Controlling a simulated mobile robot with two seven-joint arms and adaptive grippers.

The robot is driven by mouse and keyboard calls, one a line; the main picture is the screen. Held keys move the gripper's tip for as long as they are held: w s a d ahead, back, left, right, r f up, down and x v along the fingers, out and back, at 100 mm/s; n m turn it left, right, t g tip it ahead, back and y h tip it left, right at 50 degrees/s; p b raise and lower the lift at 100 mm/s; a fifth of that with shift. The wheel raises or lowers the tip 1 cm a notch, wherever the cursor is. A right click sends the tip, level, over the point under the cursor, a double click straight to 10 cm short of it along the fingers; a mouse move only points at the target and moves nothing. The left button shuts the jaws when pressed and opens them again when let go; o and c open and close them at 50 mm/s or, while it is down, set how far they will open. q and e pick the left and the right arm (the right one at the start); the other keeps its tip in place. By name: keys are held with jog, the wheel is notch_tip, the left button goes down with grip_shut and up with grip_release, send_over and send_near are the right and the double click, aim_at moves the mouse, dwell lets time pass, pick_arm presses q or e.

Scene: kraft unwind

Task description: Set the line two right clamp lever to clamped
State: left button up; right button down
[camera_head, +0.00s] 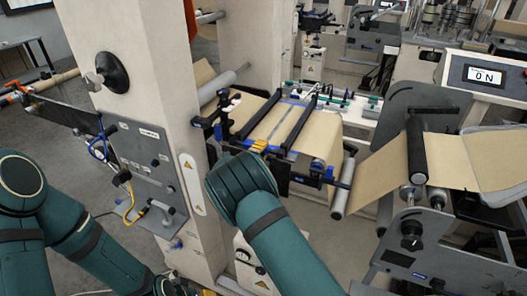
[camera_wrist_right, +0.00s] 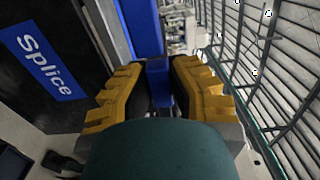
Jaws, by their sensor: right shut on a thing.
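The splice table (camera_head: 318,135) carries kraft web with two long dark clamp bars across it, a left bar (camera_head: 260,117) and a right bar (camera_head: 301,122). My right gripper (camera_head: 258,147) is at the table's near edge, its yellow fingertips showing past my wrist. In the right wrist view my right gripper (camera_wrist_right: 159,85) is shut on a narrow blue lever (camera_wrist_right: 158,78), which stands between the yellow pads. In the head view my wrist hides most of this lever, so its set position is unclear.
A white pillar (camera_head: 150,60) stands close left of the table, with a grey panel (camera_head: 150,175) on its base. A roller (camera_head: 344,185) and an unwind stand (camera_head: 440,250) lie to the right. A blue "Splice" label (camera_wrist_right: 43,66) is beside my right gripper.

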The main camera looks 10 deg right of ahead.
jog(key=shift+d, duration=0.1)
dwell(0.4)
jog(key=c, duration=0.9)
grip_release()
jog(key=shift+w+f, duration=0.1)
jog(key=shift+f, duration=0.05)
jog(key=shift+o, duration=0.2)
jog(key=v, duration=1.2)
